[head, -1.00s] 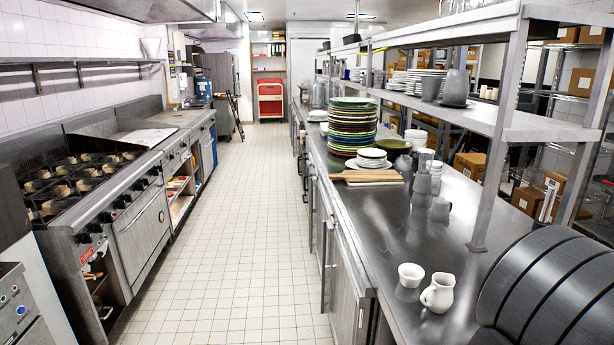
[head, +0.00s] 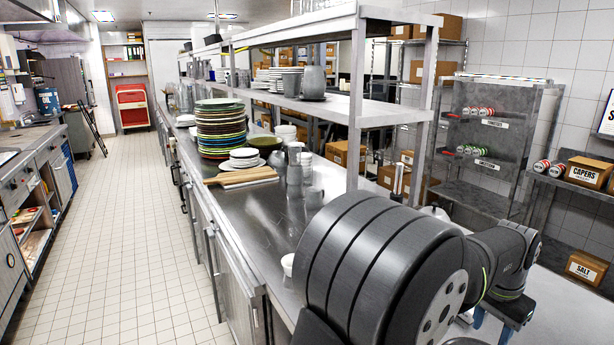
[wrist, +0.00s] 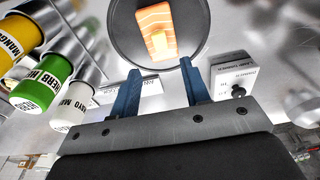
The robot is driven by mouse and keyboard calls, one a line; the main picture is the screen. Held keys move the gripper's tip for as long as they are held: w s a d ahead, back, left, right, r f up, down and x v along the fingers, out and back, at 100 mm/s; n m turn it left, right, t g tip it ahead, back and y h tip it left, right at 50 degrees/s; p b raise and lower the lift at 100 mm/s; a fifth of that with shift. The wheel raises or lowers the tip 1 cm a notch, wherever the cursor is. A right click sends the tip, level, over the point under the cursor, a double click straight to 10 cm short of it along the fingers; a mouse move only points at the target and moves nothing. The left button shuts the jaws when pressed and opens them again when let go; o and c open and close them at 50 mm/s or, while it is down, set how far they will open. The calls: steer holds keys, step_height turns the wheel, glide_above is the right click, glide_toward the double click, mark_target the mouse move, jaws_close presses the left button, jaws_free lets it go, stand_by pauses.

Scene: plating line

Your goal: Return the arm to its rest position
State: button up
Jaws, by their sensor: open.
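My gripper (wrist: 160,66) shows in the wrist view with its two blue fingers apart and nothing between them. Beyond the fingertips is a dark round dish (wrist: 122,42) with an orange-and-white striped piece (wrist: 157,30) on it. In the head view my arm fills the lower right, over the steel counter (head: 252,222). A blue finger of the gripper shows at the lower right there, but most of the gripper is hidden behind the arm.
Labelled sauce bottles, including a green one (wrist: 42,84), are at left in the wrist view; a grey box with a knob (wrist: 233,82) is at right. Stacked plates (head: 220,130), a wooden board (head: 240,176) and a steel shelf (head: 350,105) line the counter. The tiled aisle (head: 120,220) is clear.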

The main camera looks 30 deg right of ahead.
steer(key=f, duration=0.5)
steer(key=d+f, duration=0.1)
steer(key=f, duration=0.2)
steer(key=shift+f, duration=0.3)
step_height(320, 180, up, 4)
steer(key=shift+r, duration=0.1)
steer(key=s+a+r, duration=0.4)
steer(key=s+r, duration=0.3)
steer(key=s, duration=0.4)
steer(key=w+a+f, duration=0.1)
steer(key=w+a, duration=0.3)
steer(key=w, duration=0.5)
steer(key=w+a+f, duration=0.1)
steer(key=w+a, duration=0.2)
steer(key=w, duration=0.5)
steer(key=w+a+f, duration=0.1)
steer(key=w+a, duration=0.3)
steer(key=w, duration=0.5)
steer(key=f, duration=0.7)
steer(key=shift+w+d+f, duration=0.1)
steer(key=shift+w+d, duration=0.05)
steer(key=shift+w, duration=0.05)
